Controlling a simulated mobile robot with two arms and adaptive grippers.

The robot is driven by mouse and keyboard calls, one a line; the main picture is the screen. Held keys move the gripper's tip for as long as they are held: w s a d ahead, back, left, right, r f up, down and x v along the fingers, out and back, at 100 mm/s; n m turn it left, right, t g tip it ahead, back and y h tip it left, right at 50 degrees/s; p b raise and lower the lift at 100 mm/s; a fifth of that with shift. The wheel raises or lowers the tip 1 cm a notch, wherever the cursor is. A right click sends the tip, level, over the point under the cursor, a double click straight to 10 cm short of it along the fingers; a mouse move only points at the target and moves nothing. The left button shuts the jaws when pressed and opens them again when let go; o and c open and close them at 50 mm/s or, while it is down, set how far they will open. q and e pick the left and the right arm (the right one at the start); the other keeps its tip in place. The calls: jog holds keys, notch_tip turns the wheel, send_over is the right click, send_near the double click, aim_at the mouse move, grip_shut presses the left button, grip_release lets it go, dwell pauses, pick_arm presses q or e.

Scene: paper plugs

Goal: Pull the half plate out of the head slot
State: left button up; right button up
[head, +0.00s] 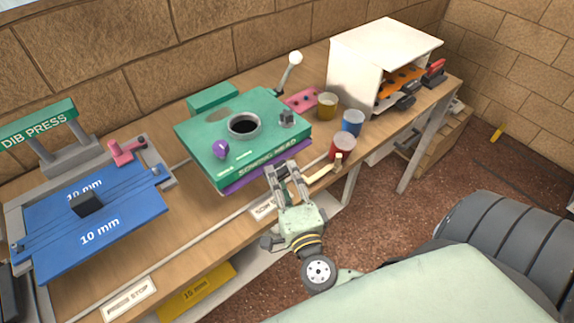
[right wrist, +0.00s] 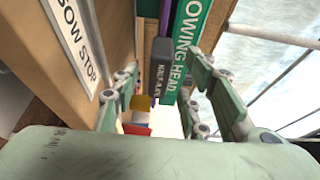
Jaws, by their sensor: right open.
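The green sowing head (head: 270,120) sits on the workbench with a round dark opening in its top. A purple layer (head: 238,182) shows under its front edge. In the right wrist view, a dark grey block with partly readable lettering, apparently the half plate's handle (right wrist: 160,68), sits beside the green label strip of the sowing head (right wrist: 188,45). My right gripper (head: 281,168) is at the front edge of the head, and its open fingers (right wrist: 163,72) stand on either side of the grey block. Contact cannot be told. The gripper hides this block in the head view. My left gripper is not in view.
Yellow (head: 327,106), blue (head: 352,122) and red (head: 342,147) cups stand right of the head. A tan bar (head: 322,180) juts out close to my right gripper. A white cabinet (head: 355,70) stands behind; a blue plate (head: 90,220) lies left. Open floor lies in front.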

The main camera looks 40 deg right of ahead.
jog(key=shift+w+d, duration=0.25)
jog(key=shift+w, duration=0.45)
jog(key=shift+w+d+f, duration=0.1)
jog(key=shift+w, duration=0.35)
jog(key=c, duration=0.3)
grip_shut()
jog(key=shift+c, duration=1.8)
grip_release()
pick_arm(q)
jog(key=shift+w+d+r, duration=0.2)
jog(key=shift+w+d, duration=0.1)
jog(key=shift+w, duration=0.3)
pick_arm(e)
grip_shut()
